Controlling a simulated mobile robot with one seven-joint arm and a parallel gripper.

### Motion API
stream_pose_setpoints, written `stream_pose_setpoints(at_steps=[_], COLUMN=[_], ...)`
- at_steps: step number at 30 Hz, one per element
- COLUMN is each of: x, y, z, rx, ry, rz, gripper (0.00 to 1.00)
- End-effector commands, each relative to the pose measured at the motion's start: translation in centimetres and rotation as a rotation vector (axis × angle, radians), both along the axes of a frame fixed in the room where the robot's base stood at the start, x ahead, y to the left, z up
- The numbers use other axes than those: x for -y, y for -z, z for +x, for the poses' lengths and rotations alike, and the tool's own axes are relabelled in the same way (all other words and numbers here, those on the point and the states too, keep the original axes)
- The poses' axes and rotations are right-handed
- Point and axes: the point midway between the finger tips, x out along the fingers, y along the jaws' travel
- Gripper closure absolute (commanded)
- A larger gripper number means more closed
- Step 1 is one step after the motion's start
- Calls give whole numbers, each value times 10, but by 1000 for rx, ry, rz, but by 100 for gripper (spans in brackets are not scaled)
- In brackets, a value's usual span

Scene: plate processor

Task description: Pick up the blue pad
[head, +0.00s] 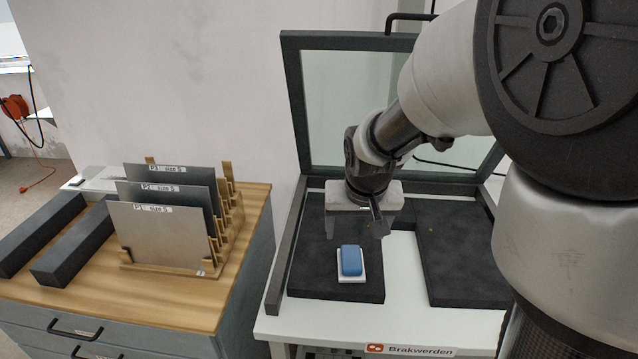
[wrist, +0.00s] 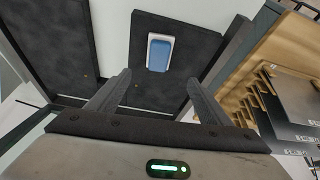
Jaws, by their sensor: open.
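The blue pad (head: 351,261) lies on a small white base on the left dark foam panel (head: 310,283) of the machine. In the wrist view the blue pad (wrist: 160,53) shows ahead of the fingers, a little above the middle of the picture. My gripper (head: 354,238) is open and empty. It hangs above the left panel, behind the pad as the head view shows it, and is apart from it. In the wrist view both fingers of my gripper (wrist: 158,92) are spread with nothing between them.
A second dark panel (head: 465,270) lies to the right. The machine's framed glass lid (head: 345,100) stands open behind. On the left, a wooden-topped cabinet (head: 185,300) bears a wooden rack (head: 232,215) with several metal plates and two dark bars (head: 75,250).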

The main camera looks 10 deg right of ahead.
Motion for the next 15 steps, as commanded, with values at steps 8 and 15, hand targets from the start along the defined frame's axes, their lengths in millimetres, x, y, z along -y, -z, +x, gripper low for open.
stream_pose_setpoints(at_steps=[8,15], x=[4,5], y=[62,91], z=[23,37], rx=[-3,-1], ry=[4,0], rz=[-1,-1], gripper=[27,27])
